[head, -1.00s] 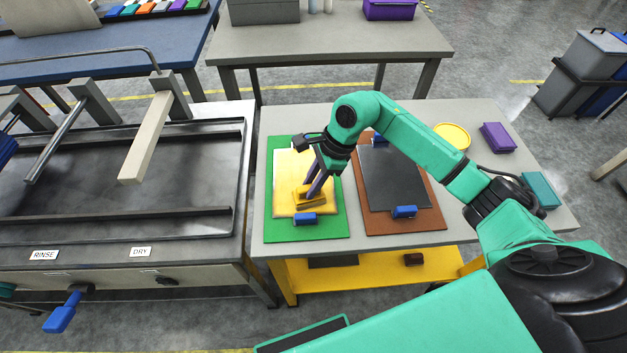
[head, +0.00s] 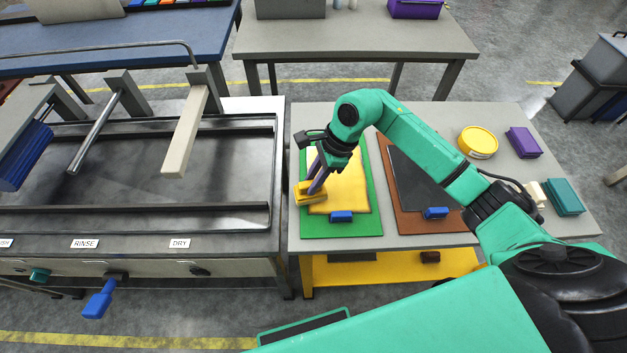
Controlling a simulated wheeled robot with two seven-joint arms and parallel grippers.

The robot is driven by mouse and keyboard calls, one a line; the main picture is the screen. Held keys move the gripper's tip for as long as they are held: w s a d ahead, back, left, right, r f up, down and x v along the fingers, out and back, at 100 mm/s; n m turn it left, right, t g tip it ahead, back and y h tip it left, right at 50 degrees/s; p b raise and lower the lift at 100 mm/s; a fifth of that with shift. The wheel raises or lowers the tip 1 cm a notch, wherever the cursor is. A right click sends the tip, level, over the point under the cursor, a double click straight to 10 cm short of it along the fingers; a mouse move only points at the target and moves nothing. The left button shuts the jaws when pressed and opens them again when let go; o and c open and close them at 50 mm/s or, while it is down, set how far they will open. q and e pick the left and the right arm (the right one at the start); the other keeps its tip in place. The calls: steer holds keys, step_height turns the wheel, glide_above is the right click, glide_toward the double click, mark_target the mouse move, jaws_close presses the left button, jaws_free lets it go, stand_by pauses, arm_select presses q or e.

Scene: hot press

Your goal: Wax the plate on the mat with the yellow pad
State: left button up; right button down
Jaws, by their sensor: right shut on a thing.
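The golden-yellow plate (head: 346,190) lies on the green mat (head: 316,229) at the left of the grey table. My right gripper (head: 317,180) reaches in from the right and is shut on the yellow pad (head: 309,196). The pad is at the plate's lower left edge, partly over the green mat; it looks low against the surface, but I cannot tell if it touches. My gripper and wrist hide part of the plate's upper area. My left gripper is not in view.
A blue clamp (head: 341,216) sits at the plate's front edge. A brown mat (head: 411,224) with a dark plate (head: 422,181) lies to the right, under my arm. A yellow tin (head: 478,142), purple block (head: 524,142) and teal block (head: 565,197) stand at right. A sink (head: 140,240) adjoins at left.

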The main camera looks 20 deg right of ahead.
steer(key=v, duration=0.1)
steer(key=p+v, duration=0.1)
steer(key=v, duration=0.1)
steer(key=shift+s+a+r, duration=0.1)
steer(key=shift+a, duration=0.1)
steer(key=shift+a+r+p, duration=0.15)
steer(key=shift+r+p, duration=0.55)
steer(key=shift+r, duration=1.05)
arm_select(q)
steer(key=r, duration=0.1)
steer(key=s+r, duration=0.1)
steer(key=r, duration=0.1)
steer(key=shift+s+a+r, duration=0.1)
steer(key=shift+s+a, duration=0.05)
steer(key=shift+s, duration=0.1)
